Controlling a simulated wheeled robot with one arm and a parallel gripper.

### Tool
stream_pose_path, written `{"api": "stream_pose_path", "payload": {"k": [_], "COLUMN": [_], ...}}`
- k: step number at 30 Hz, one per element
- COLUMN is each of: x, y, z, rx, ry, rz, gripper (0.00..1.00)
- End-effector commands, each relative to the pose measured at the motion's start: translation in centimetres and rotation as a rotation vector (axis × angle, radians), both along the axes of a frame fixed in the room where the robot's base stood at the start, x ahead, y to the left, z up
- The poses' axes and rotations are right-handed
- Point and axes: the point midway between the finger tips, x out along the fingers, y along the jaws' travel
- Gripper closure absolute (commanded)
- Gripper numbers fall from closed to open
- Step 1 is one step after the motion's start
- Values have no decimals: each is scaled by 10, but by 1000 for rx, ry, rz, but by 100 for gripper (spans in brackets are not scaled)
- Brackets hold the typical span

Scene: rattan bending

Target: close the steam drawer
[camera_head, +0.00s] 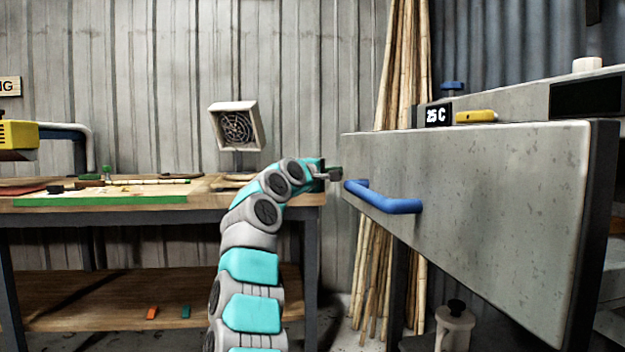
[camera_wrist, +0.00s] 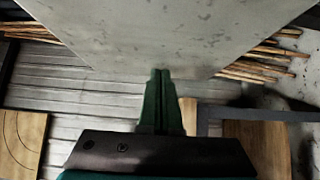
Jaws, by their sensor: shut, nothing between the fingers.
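The steam drawer shows a large grey front panel (camera_head: 480,205) with a blue bar handle (camera_head: 385,198) on the right of the head view. A dark side edge of the panel shows at its right end. My gripper (camera_head: 337,173) is shut and empty, just left of the panel's left edge and a little above the handle's left end. In the wrist view the shut fingers (camera_wrist: 162,78) point at the edge of a grey panel (camera_wrist: 165,35). I cannot tell whether they touch it. The handle does not show in the wrist view.
A workbench (camera_head: 160,200) with tools stands on the left. Bamboo poles (camera_head: 397,70) lean behind the panel. A display reading 25 C (camera_head: 438,115) and a yellow handle (camera_head: 477,117) sit above the panel. A grey canister (camera_head: 454,328) stands below it.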

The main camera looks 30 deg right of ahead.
Motion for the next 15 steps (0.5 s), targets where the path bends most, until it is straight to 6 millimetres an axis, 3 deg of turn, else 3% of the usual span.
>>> {"api": "stream_pose_path", "payload": {"k": [1, 6, 15], "x": [-8, -23, -43], "y": [-20, -72, -146], "z": [-2, 2, 4], "rx": [6, 5, 3], "ry": [-1, -2, 1], "rz": [-6, -5, -5], "gripper": [100, 100, 100]}}
